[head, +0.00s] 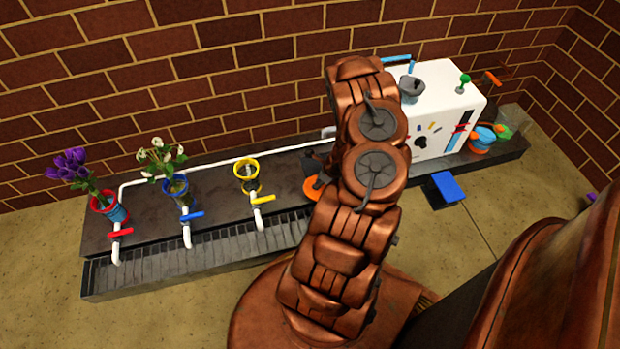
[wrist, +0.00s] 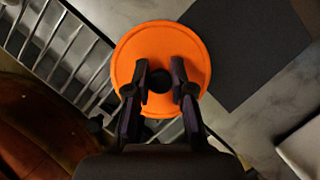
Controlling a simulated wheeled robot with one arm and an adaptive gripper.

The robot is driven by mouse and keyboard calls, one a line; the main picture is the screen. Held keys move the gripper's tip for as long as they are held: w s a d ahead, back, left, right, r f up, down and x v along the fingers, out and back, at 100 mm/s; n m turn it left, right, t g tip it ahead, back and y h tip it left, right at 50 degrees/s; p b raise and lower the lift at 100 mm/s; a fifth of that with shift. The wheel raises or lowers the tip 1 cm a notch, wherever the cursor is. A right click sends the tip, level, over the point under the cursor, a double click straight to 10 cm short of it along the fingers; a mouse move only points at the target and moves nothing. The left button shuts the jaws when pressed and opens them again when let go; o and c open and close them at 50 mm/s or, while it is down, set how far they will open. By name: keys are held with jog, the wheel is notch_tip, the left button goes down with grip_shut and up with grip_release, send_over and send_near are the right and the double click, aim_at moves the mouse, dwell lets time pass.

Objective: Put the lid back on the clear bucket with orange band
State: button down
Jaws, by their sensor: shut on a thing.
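The orange round lid (wrist: 160,35) with a dark knob (wrist: 159,79) fills the middle of the wrist view. My gripper (wrist: 160,92) has its two dark fingers on either side of the knob, shut on it. In the head view the lid (head: 313,189) shows as an orange edge left of my arm, over the dark bench; my arm hides the rest. I cannot make out a clear bucket with an orange band under the lid; the lid and arm cover that spot. Whether the lid touches anything below cannot be told.
A clear yellow-rimmed bucket (head: 247,178) stands left of the lid. Flowers stand in a blue bucket (head: 175,188) and a red one (head: 108,206). Taps and a slatted grate (head: 200,255) line the front. A white machine (head: 440,100) and orange-blue items (head: 481,139) are right.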

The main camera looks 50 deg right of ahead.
jog(key=shift+s, duration=0.4)
jog(key=shift+r, duration=0.15)
